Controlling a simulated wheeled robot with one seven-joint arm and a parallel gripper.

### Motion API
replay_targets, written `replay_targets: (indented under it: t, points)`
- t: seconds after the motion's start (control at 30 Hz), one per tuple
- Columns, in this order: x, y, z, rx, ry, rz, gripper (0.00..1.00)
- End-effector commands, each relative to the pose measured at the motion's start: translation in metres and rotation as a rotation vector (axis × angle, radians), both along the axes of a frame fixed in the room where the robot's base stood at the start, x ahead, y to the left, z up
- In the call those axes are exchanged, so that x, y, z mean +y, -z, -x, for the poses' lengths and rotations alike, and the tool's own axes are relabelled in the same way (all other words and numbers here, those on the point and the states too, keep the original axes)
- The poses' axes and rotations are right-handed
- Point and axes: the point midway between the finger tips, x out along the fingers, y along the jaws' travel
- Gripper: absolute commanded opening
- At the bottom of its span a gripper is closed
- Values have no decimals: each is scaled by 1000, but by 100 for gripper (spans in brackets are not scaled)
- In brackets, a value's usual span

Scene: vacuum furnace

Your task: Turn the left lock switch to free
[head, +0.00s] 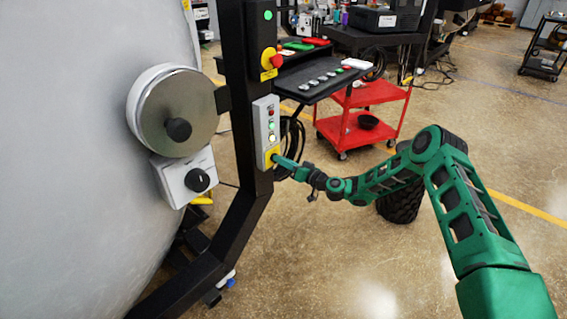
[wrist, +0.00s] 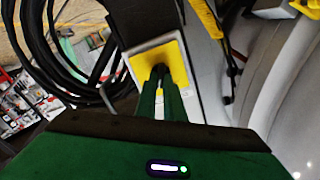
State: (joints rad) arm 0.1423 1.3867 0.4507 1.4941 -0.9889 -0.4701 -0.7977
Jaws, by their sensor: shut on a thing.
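A grey control panel (head: 265,125) with several lights stands on a black post, with a yellow plate (head: 268,153) at its lower end. My gripper (head: 277,159) reaches this yellow plate. In the wrist view, the yellow plate (wrist: 176,62) carries a small dark switch (wrist: 158,69). My gripper's fingers (wrist: 160,82) are closed around that switch and hide most of it. No label tells me which lock switch this is, and its turned position is unclear.
A red emergency button (head: 277,61) sits above the panel. Left of the post are a round metal cover (head: 200,105) and a white box with a black knob (head: 197,180). Black cables (wrist: 50,50) hang beside the panel. A red cart (head: 345,125) stands behind; the floor in front is open.

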Motion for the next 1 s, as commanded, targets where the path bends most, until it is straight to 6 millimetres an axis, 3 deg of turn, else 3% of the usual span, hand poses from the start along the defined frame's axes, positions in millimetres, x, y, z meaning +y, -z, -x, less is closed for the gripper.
replay_targets:
  t: [0.57,0.67,1.0]
  points:
    - [-1,-2,-2,26,4,-24,0]
    - [-1,-2,-2,26,4,-24,25]
    - [-2,0,0,28,2,-23,27]
